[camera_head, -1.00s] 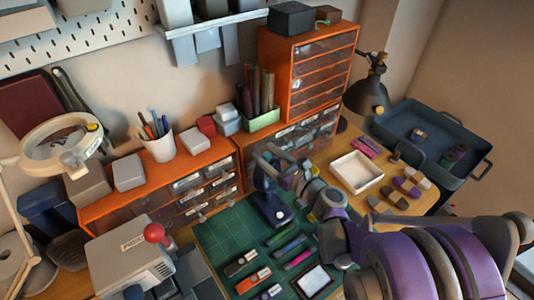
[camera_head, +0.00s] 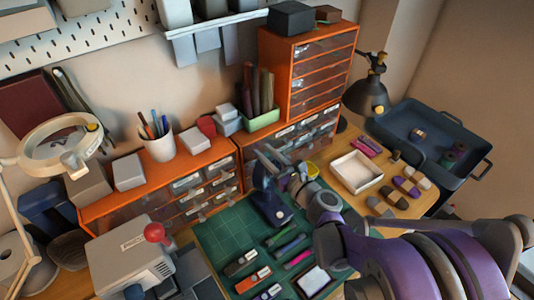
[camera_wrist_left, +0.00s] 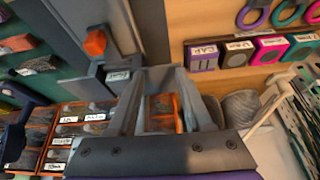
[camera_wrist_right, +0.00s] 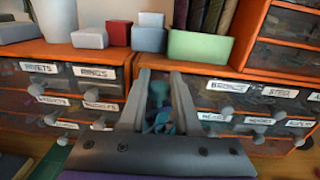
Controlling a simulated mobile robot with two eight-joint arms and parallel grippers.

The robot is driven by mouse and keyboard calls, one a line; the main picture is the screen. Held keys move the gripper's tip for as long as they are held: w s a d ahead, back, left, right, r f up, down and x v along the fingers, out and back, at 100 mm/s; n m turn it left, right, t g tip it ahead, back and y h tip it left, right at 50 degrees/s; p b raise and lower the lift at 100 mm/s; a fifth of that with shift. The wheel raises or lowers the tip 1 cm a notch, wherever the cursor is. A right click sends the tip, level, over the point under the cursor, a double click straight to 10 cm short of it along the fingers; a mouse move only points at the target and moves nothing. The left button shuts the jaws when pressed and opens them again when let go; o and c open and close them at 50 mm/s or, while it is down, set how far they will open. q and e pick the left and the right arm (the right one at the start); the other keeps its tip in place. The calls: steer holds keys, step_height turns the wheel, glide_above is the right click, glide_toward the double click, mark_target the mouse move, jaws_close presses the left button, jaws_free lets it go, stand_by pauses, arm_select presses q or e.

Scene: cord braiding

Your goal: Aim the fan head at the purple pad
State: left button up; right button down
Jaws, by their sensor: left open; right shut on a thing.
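A small dark blue fan (camera_head: 271,208) stands upright on the green cutting mat (camera_head: 222,236) in the head view. My right gripper (camera_head: 268,160) is at the fan's head, at the top of its stem, and is shut on it. The fingers largely hide the head, so its exact facing is hard to tell. In the right wrist view a blue-teal part of the fan (camera_wrist_right: 160,114) shows between the fingers (camera_wrist_right: 166,85). A purple pad (camera_head: 406,186) lies among other pads on the table at the right. My left gripper (camera_wrist_left: 160,98) is open and empty in the left wrist view.
Orange drawer units (camera_head: 205,182) stand close behind the fan. A white tray (camera_head: 356,172) lies between the fan and the pads. Several markers and small blocks lie on the mat's front part. A black lamp (camera_head: 366,95) stands at the back right.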

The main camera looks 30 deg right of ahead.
steer(key=shift+a+r+m+h, duration=0.1)
steer(key=shift+r+m+h, duration=0.1)
steer(key=shift+m+h, duration=0.7)
steer(key=shift+f+h+p, duration=0.2)
steer(key=shift+h+p, duration=0.2)
steer(key=shift+h, duration=0.4)
steer(key=c, duration=0.6)
jaws_free()
steer(key=shift+s, duration=0.1)
steer(key=shift+s+a, duration=0.15)
steer(key=shift+s, duration=2.55)
steer(key=shift+s+a, duration=0.15)
steer(key=shift+s, duration=2.5)
